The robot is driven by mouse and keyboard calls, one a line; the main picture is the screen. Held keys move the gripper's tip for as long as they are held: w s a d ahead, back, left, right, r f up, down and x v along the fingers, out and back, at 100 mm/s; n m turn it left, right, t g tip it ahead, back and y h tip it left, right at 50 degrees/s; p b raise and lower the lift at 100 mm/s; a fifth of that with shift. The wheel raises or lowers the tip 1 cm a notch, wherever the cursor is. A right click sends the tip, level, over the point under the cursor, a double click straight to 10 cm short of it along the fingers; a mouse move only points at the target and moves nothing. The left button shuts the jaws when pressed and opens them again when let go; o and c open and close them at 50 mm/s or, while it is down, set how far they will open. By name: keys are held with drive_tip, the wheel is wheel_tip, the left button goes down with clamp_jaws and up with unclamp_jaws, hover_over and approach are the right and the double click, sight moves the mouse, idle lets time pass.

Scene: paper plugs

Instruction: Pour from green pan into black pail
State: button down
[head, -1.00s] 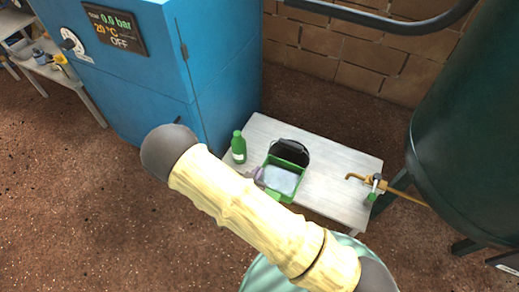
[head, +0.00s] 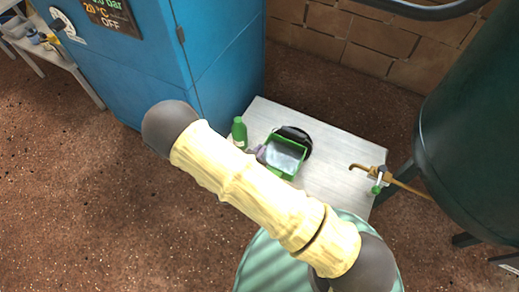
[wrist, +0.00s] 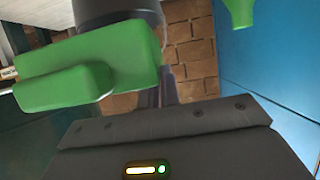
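The green pan (head: 284,157) is a square tray with pale grey-blue contents inside. It is over the near side of the black pail (head: 305,136) and hides much of it. The pail stands on the pale table. My gripper (head: 257,152) is mostly hidden behind my arm, at the left side of the pan, and appears shut on it. In the wrist view the pan (wrist: 130,52) fills the upper left, close to the fingers, and the dark pail (wrist: 115,10) is behind it. Whether anything is flowing out cannot be seen.
A green bottle (head: 239,133) stands on the pale table (head: 335,170), left of the pan. A blue cabinet (head: 225,70) rises behind it.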

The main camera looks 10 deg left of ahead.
drive_tip(key=shift+w+f+b, duration=0.15)
drive_tip(key=shift+f+b, duration=1.2)
drive_tip(key=shift+f, duration=0.5)
drive_tip(key=shift+w+r+g+p, duration=0.1)
drive_tip(key=shift+r+g+p, duration=0.2)
drive_tip(key=shift+r+p, duration=0.4)
drive_tip(key=shift+w+r+g+y+p, duration=0.1)
drive_tip(key=shift+r+g+y+p, duration=0.2)
drive_tip(key=shift+r+g+p, duration=0.6)
drive_tip(key=shift+f+t, duration=0.3)
drive_tip(key=shift+f, duration=0.45)
drive_tip(key=shift+r+g, duration=0.45)
drive_tip(key=shift+g, duration=0.05)
drive_tip(key=shift+r, duration=0.1)
drive_tip(key=shift+w+d+r+g+y, duration=0.15)
drive_tip(key=shift+r+g+y, duration=0.25)
drive_tip(key=shift+g, duration=0.2)
drive_tip(key=shift+f, duration=0.1)
